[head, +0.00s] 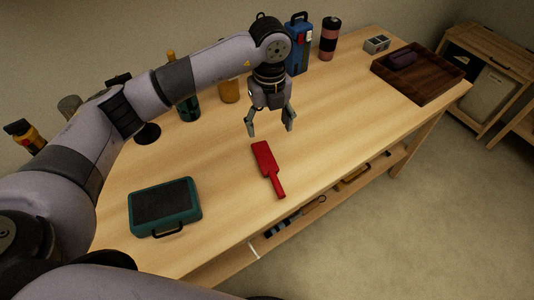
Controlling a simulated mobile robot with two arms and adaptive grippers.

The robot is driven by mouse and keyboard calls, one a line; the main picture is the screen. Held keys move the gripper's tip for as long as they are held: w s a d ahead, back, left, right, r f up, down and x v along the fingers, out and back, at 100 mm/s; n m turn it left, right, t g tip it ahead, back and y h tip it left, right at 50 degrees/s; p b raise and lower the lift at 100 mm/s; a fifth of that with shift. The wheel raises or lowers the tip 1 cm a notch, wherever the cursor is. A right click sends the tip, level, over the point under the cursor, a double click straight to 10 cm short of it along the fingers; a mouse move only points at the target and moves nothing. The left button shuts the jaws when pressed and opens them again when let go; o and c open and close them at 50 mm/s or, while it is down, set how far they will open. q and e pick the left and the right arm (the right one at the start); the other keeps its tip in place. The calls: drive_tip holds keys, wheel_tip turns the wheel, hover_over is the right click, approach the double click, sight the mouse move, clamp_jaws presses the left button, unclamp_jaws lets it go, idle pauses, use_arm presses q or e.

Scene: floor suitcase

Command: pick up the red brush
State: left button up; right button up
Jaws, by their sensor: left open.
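The red brush (267,166) lies flat on the wooden workbench (325,120), its wide end toward the back and its narrow handle toward the front edge. My left gripper (270,132) is open and empty, pointing down just behind and above the brush's wide end. The fingers appear apart from the brush. My right gripper is not in view.
A teal case (165,206) lies left of the brush. A dark wooden tray (418,76) sits at the right end. The bench around the brush is clear. A lower shelf holds tools.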

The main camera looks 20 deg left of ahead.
use_arm(q)
drive_tip(key=p, duration=0.1)
hover_over(268, 164)
wheel_tip(268, 164, down, 5)
wheel_tip(268, 164, down, 4)
drive_tip(key=shift+w+r+p, duration=0.15)
drive_tip(key=shift+r+p, duration=0.05)
drive_tip(key=shift+p, duration=0.15)
drive_tip(key=shift+f, duration=0.95)
drive_tip(key=f+p, duration=0.1)
drive_tip(key=f, duration=0.3)
drive_tip(key=shift+s+f+p, duration=0.2)
drive_tip(key=shift+p, duration=0.2)
drive_tip(key=shift+f, duration=0.3)
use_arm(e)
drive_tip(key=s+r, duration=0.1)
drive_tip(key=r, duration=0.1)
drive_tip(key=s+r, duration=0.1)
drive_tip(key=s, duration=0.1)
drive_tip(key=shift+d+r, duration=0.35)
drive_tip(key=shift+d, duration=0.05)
use_arm(q)
drive_tip(key=shift+c, duration=0.2)
